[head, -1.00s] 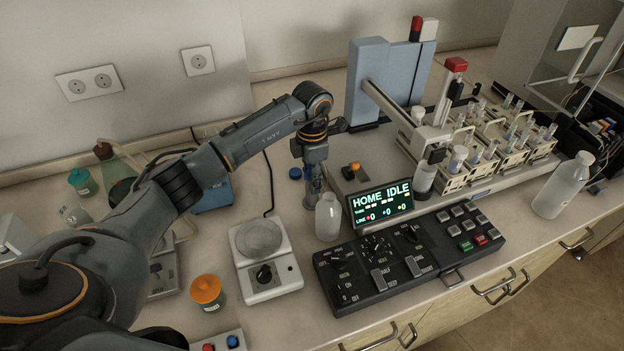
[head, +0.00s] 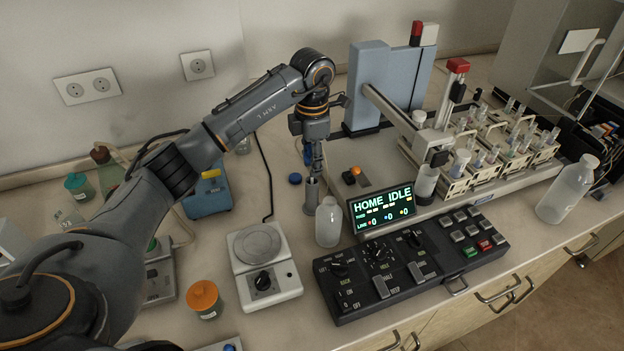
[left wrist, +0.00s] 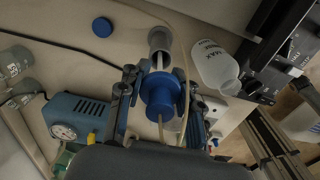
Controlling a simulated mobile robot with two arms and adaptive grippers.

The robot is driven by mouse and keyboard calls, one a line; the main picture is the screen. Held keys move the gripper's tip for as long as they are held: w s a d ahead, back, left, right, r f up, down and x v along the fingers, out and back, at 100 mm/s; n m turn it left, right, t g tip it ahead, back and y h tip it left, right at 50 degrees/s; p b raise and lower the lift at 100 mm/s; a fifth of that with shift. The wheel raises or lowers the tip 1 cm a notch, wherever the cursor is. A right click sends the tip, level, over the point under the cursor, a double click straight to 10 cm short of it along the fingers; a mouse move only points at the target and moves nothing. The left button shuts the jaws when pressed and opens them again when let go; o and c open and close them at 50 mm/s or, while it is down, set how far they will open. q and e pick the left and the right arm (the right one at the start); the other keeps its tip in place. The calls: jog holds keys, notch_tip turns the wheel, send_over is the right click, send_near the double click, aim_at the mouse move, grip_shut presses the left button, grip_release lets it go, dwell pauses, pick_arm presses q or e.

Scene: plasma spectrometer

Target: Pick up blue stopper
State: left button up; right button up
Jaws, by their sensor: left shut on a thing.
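The blue stopper (left wrist: 162,97) fills the middle of the left wrist view, with a pale thin tube or rod along its axis. My left gripper (left wrist: 158,90) is shut on it, one finger on each side. In the head view my left gripper (head: 313,152) points down, and a bit of the blue stopper (head: 307,154) shows between its fingers. A grey upright cylinder (head: 312,193) stands just below; it also shows in the left wrist view (left wrist: 160,40). Whether the thin rod still reaches into the cylinder, I cannot tell. My right gripper is out of view.
A white bottle (head: 329,222) stands close in front of the cylinder. A round blue cap (head: 295,179) lies on the bench to its left. The display (head: 382,207) and autosampler rack (head: 500,140) are to the right. A hotplate (head: 262,262) stands front left; a blue gauge box (head: 207,192) is behind it.

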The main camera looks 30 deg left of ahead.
pick_arm(q)
notch_tip(320, 180, up, 11)
jog(key=shift+r+b, duration=0.1)
jog(key=shift+b, duration=0.3)
grip_shut()
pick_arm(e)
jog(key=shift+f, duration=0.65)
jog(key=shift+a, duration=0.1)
